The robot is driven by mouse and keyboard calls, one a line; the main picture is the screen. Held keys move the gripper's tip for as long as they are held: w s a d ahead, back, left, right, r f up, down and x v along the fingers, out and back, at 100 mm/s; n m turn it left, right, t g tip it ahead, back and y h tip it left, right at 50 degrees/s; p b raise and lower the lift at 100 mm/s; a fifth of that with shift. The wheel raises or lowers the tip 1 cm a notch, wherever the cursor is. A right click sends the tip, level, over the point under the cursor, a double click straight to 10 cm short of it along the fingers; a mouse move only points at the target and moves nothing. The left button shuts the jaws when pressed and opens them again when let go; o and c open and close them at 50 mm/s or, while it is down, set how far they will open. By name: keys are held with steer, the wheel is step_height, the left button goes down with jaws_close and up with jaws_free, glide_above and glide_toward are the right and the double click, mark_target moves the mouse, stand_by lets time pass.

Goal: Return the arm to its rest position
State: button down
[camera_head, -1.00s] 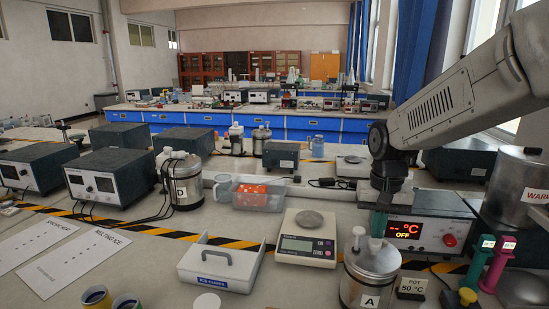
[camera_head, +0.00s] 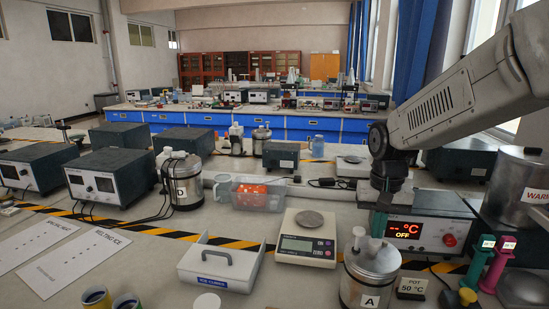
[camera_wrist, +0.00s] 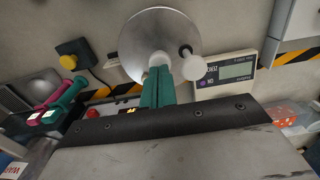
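My gripper (camera_head: 377,232) hangs below my arm at the right of the head view, above and just behind pot A (camera_head: 361,292). In the wrist view its two teal fingers (camera_wrist: 159,72) lie side by side with no clear gap, and I see nothing held between them. The steel lid of pot A (camera_wrist: 128,43) is beyond the fingertips, with a pale knob and a white ball-topped part near them. The fingertips overlap the knob in the wrist view; I cannot tell whether they touch it.
A digital scale (camera_head: 308,244) and a white tray with a handle (camera_head: 219,268) stand left of pot A. A heater unit reading OFF (camera_head: 425,233) is behind it. Pink and green handled tools (camera_head: 497,265) stand at right. A clear bin with orange contents (camera_head: 246,197) sits further back.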

steer(key=shift+f, duration=0.65)
steer(key=shift+r, duration=0.15)
stand_by(0.4)
steer(key=shift+r, duration=3.4)
steer(key=s+d+n+t, duration=0.1)
steer(key=s+d+n, duration=0.1)
steer(key=s, duration=2.5)
steer(key=shift+d+f, duration=0.35)
steer(key=shift+d, duration=0.2)
